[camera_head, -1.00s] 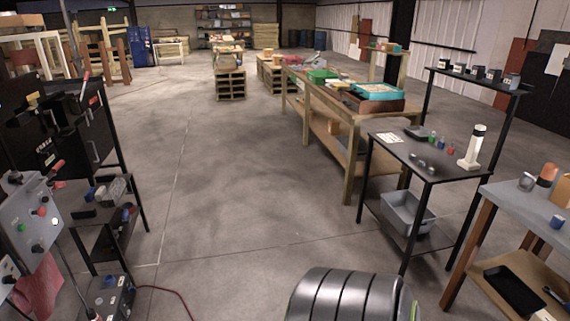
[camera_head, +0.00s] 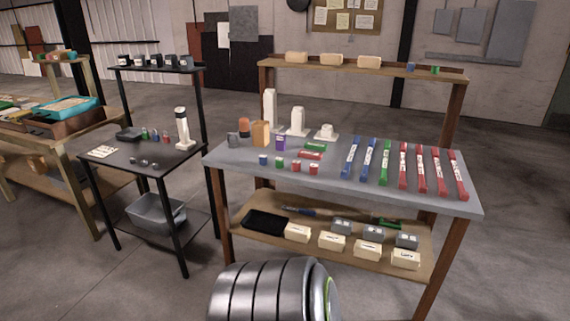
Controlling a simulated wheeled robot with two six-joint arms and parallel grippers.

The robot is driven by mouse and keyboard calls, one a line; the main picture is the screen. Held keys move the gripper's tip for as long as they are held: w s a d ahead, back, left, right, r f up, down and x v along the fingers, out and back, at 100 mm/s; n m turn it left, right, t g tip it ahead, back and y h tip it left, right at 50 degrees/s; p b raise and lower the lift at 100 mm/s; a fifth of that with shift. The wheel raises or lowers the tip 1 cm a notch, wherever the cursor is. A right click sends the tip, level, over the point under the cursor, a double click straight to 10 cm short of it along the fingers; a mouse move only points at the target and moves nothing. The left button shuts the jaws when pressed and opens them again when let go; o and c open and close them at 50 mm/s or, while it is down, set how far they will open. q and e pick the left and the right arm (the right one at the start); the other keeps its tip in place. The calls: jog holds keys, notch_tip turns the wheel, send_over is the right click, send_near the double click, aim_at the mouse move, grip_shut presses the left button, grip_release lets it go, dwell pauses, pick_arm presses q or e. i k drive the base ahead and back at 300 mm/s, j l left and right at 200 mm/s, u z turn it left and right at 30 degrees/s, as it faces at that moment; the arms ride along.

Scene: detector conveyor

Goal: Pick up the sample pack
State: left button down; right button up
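I cannot tell for sure which object is the sample pack. The grey-topped workbench (camera_head: 335,186) holds a tan box (camera_head: 260,133), a purple box (camera_head: 281,142), an orange-topped container (camera_head: 244,127) and a dark grey cup (camera_head: 233,139). Small blue, green and red blocks lie near its front left edge. Several labelled blue, green and red strips lie side by side on its right half. Several cream boxes (camera_head: 331,241) and grey boxes (camera_head: 373,233) sit on its lower shelf. Neither of my grippers is in view.
A black side table (camera_head: 150,163) with a white device (camera_head: 183,130) and a grey bin (camera_head: 157,213) underneath stands left of the bench. A wooden bench with a turquoise tray (camera_head: 55,107) is farther left.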

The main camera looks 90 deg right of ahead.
aim_at(370, 251)
jog(key=z, duration=3.5)
jog(key=i+l+z, duration=0.1)
jog(key=i+l, duration=0.05)
jog(key=i, duration=0.1)
